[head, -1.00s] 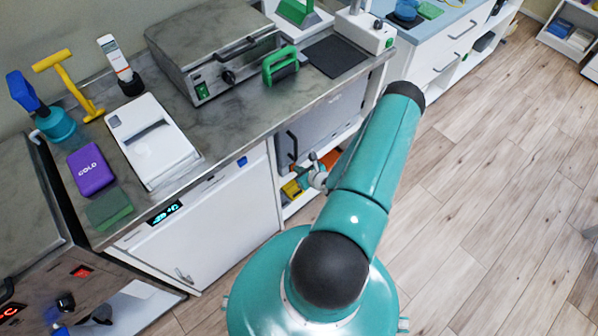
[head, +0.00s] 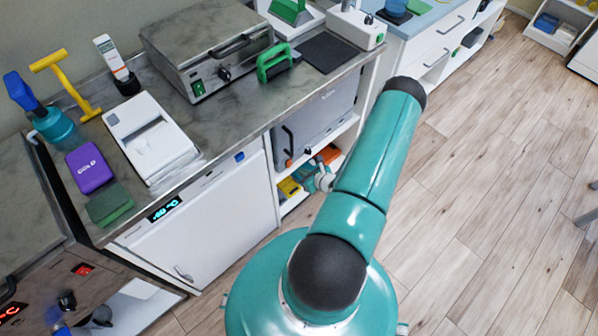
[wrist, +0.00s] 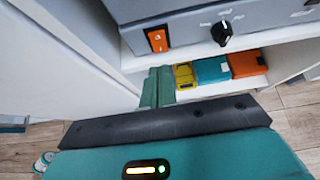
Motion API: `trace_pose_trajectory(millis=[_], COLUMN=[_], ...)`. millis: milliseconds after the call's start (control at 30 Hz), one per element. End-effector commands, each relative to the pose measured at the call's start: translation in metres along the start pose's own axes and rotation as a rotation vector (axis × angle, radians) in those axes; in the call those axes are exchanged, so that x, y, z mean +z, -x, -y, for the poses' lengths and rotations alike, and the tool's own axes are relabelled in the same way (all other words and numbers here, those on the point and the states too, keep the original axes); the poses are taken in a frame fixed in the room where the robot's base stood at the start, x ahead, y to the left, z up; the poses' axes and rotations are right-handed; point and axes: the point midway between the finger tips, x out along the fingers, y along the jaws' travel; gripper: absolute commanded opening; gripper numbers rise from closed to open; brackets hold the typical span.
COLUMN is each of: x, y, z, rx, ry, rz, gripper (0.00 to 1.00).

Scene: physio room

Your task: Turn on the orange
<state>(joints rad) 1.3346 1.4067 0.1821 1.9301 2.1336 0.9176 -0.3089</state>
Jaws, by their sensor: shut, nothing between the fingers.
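An orange rocker switch (wrist: 157,40) is on the lower left front of a grey appliance (wrist: 185,30), left of a black knob (wrist: 222,33). I cannot tell whether it is on. In the head view the appliance (head: 335,108) stands on a shelf under the counter, and the switch shows as a small orange spot (head: 289,162). My gripper (wrist: 158,86) is shut and empty in the wrist view, its green fingers below the switch in the picture and apart from it. In the head view my arm hides most of the gripper.
Yellow (wrist: 184,75), teal (wrist: 211,70) and orange (wrist: 247,62) boxes lie on the shelf below the appliance. A white cabinet (head: 215,215) stands left of it. The counter above holds a grey press (head: 205,45) with a green switch.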

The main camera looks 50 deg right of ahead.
Motion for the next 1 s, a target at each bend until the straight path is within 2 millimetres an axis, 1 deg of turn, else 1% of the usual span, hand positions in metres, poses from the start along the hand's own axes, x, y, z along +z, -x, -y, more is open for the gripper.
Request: trace_pose_trajectory(millis=[33, 200, 300, 433, 567, 867, 1000], x=[0.002, 0.004, 0.005, 0.005, 0.005, 0.004, -0.009], y=[0.011, 0.043, 0.061, 0.077, 0.084, 0.085, 0.081], z=[0.002, 0.005, 0.005, 0.005, 0.004, 0.003, 0.002], rx=[-0.003, -0.004, -0.003, -0.002, -0.002, -0.002, -0.002], ry=[0.001, 0.002, 0.002, 0.001, 0.001, 0.000, -0.005], rz=[0.000, -0.001, 0.000, 0.000, 0.000, -0.001, -0.029], gripper=[0.00, 0.00, 0.00, 0.00, 0.00, 0.00, 0.00])
